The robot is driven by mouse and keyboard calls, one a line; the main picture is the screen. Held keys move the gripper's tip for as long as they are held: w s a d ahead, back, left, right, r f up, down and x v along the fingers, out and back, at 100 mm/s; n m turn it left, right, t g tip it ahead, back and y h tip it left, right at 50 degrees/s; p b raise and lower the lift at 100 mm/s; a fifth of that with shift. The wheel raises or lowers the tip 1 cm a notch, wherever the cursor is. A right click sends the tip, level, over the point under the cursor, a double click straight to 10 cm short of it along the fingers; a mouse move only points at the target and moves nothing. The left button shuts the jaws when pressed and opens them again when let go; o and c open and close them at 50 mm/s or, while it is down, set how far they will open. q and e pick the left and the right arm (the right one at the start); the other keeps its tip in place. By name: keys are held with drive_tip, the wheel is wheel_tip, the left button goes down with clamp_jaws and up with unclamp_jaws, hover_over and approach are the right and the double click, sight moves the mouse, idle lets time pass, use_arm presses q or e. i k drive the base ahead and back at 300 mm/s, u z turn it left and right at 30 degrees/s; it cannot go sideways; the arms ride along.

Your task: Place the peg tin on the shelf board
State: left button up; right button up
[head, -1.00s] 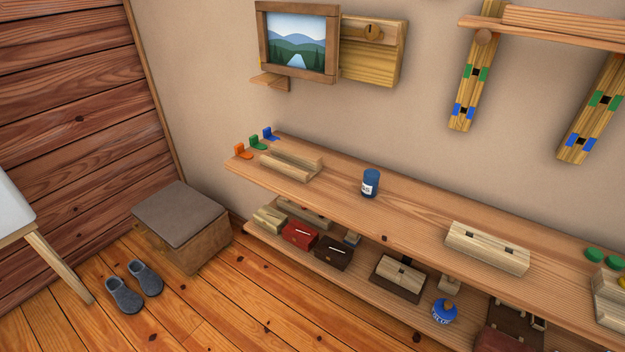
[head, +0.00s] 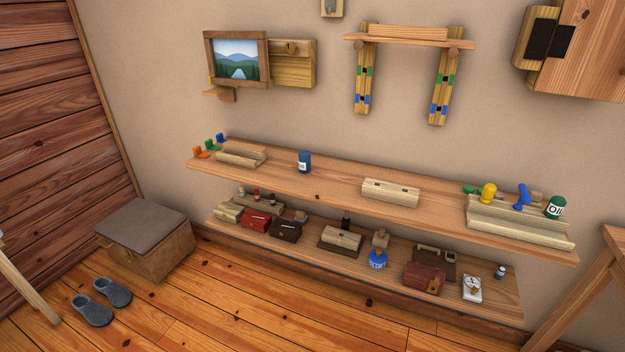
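A small blue tin with a white label (head: 304,162), which looks like the peg tin, stands upright on the long wooden ledge, right of a grooved wooden block. Its label is too small to read here. A wooden board (head: 378,41), which looks like the shelf board, is on the wall above. It lies across two uprights, the left upright (head: 362,85) and the right upright (head: 439,100), both with green and blue marks. A wooden strip (head: 408,32) lies along the board. Neither of my grippers is in view.
The long ledge (head: 335,180) also holds a pale block (head: 390,192) and a rack (head: 518,222) with a green oil can (head: 555,207). A stool (head: 145,240) and slippers stand left; floor in front is clear.

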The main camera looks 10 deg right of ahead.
sight(396, 36)
drive_tip(key=k, duration=0.1)
drive_tip(key=z, duration=0.9)
